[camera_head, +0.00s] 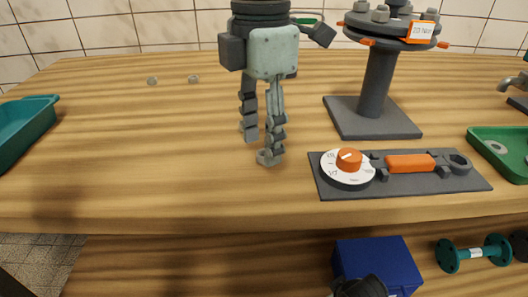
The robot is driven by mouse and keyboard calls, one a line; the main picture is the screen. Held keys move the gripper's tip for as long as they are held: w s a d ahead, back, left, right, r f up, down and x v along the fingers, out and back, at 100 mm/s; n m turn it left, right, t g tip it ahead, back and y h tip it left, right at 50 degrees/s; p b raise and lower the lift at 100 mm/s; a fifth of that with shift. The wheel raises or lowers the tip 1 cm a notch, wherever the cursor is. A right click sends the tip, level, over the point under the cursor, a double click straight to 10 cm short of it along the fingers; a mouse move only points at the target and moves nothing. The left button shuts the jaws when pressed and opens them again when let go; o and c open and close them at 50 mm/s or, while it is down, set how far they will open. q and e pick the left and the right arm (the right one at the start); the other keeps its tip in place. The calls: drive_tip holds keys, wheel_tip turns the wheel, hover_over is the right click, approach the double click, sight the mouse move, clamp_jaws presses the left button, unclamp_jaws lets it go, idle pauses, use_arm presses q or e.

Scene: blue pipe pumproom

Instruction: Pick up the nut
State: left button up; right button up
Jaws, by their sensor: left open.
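My left gripper (262,143) points down over the middle of the table, open, with its two fingers apart. A small grey ring-shaped nut (268,158) lies on the wood right at the fingertips. The nearer finger partly covers it, and I cannot tell whether they touch. Two more small grey nuts lie farther back on the left, one here (152,81) and one beside it (193,78). My right gripper's fingers do not show.
A grey flanged stand (378,85) with bolts and an orange tag stands right of my gripper. A dark plate (435,180) with a white dial and orange-handled tool lies in front. Green trays stand at left (25,125) and right (500,140). A blue box (375,260) sits below.

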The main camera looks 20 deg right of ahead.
use_arm(q)
drive_tip(key=shift+f, duration=0.8)
drive_tip(key=shift+c, duration=0.6)
clamp_jaws()
drive_tip(key=shift+r, duration=0.2)
